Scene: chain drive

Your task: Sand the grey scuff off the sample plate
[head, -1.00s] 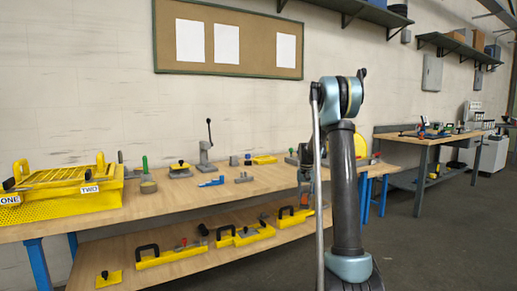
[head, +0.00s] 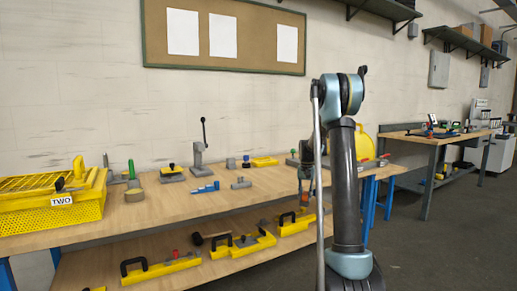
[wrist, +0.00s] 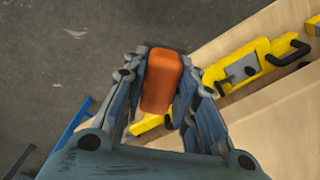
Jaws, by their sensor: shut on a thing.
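My gripper (wrist: 160,88) is shut on an orange block (wrist: 161,80), which sits between its two fingers in the wrist view. In the head view my gripper is small and partly hidden by my own arm, near the right part of the bench. A yellow holder (wrist: 262,60) with a black handle and a grey plate (wrist: 241,70) lies to the right of the block in the wrist view, apart from it. I cannot tell whether this grey plate is the sample plate, and I make out no scuff.
The wooden bench (head: 160,205) carries a yellow basket (head: 40,215) marked TWO, a lever press (head: 200,160) and small blue and grey parts. Its lower shelf (head: 200,272) holds several yellow tools with black handles. Open floor (head: 450,240) lies to the right.

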